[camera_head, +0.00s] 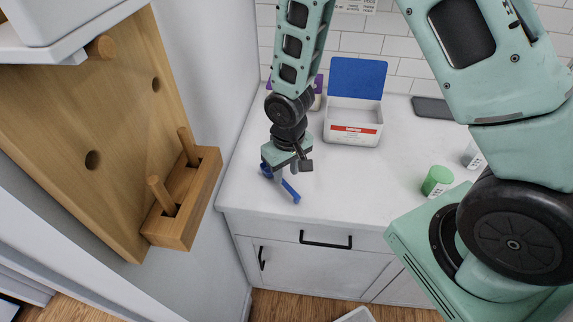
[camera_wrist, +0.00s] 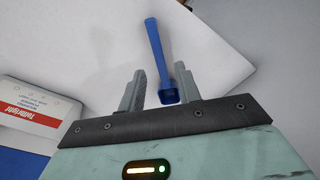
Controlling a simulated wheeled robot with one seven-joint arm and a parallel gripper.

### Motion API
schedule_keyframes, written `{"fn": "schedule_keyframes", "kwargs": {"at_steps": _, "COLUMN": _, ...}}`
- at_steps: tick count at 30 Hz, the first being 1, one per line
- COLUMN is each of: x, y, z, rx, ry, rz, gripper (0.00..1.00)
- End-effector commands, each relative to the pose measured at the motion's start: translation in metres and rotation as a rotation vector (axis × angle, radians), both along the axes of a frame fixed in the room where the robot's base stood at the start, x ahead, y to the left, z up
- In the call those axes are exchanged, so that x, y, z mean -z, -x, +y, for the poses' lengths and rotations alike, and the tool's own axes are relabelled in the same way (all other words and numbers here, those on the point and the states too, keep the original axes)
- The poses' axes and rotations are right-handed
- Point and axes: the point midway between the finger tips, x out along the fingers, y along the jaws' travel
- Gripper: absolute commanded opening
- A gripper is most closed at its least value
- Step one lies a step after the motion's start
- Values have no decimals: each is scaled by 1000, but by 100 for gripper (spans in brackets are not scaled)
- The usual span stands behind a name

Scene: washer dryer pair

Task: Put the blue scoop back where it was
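The blue scoop (camera_head: 290,190) is at the front left of the white counter, below my gripper (camera_head: 279,176), which partly covers it. In the wrist view the scoop (camera_wrist: 156,45) has its square cup near the right finger and its handle pointing away towards the top. My gripper (camera_wrist: 160,83) has its fingers apart, with the scoop's cup showing between them. I cannot tell the exact height gap between fingers and scoop. A white box (camera_head: 353,125) with a red label and an open blue lid stands behind; it also shows in the wrist view (camera_wrist: 28,118).
A green-capped container (camera_head: 437,181) and a white bottle (camera_head: 473,156) stand at the right. A dark flat object (camera_head: 433,108) lies at the back. A purple-topped item is partly hidden behind my arm. A wooden pegboard (camera_head: 100,130) is at the left.

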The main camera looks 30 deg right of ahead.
Motion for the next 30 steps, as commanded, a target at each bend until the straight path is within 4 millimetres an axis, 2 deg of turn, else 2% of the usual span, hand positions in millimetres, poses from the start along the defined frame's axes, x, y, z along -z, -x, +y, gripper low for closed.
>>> {"fn": "schedule_keyframes", "kwargs": {"at_steps": 5, "x": -12, "y": 0, "z": 0, "rx": 1, "ry": -2, "rz": -3, "gripper": 34}}
{"fn": "schedule_keyframes", "kwargs": {"at_steps": 8, "x": -25, "y": 0, "z": -1, "rx": 3, "ry": -2, "rz": -5, "gripper": 34}}
{"fn": "schedule_keyframes", "kwargs": {"at_steps": 21, "x": -101, "y": 4, "z": -1, "rx": 2, "ry": -1, "rz": -5, "gripper": 34}}
{"fn": "schedule_keyframes", "kwargs": {"at_steps": 27, "x": -119, "y": 6, "z": -1, "rx": 0, "ry": 0, "rz": -1, "gripper": 34}}
{"fn": "schedule_keyframes", "kwargs": {"at_steps": 30, "x": -128, "y": 14, "z": 6, "rx": -25, "ry": -3, "rz": -1, "gripper": 34}}
